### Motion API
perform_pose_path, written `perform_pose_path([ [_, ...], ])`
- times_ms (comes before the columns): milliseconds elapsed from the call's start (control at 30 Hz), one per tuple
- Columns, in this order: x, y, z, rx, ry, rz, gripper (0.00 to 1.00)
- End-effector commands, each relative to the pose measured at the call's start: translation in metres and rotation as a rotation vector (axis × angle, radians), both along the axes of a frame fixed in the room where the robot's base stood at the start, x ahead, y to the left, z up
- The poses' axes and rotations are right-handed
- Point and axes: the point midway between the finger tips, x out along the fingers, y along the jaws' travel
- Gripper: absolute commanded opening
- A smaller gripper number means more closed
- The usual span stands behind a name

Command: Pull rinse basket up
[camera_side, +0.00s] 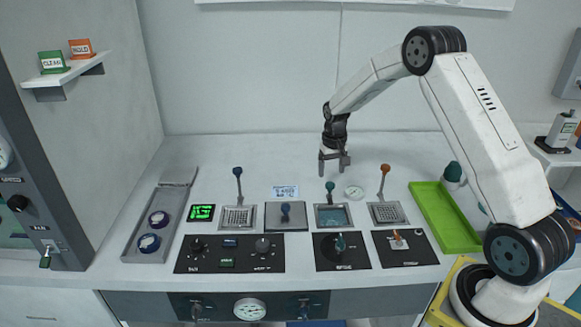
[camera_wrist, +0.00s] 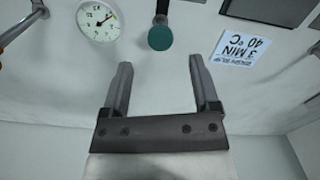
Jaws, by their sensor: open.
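A teal-knobbed handle (camera_side: 330,186) rises from a square bath with bluish liquid (camera_side: 333,216) in the side view. I take it as the rinse basket's handle, but the panel lettering in front of it is too small to read surely. Its basket is not clearly visible. My gripper (camera_side: 334,168) hangs just above and behind this knob, pointing down, with nothing held. In the wrist view, the teal knob (camera_wrist: 160,38) lies beyond my open fingertips (camera_wrist: 160,64), roughly centred between them and apart from both.
A blue-knobbed basket (camera_side: 238,217) stands left and an orange-knobbed basket (camera_side: 386,213) right. A round dial (camera_side: 354,192) and a label card (camera_side: 285,191) are behind. A green tray (camera_side: 444,218) lies right.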

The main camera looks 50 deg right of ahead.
Motion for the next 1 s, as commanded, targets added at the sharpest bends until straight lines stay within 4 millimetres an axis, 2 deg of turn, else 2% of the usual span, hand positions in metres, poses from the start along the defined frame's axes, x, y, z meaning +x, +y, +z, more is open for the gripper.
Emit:
perform_pose_path([
  [267,0.0,0.001,-0.009,0.001,0.002,0.001,0.78],
  [800,-0.001,0.001,-0.068,0.001,0.002,0.002,0.78],
  [1000,0.0,0.001,-0.077,-0.001,-0.001,0.002,0.78],
])
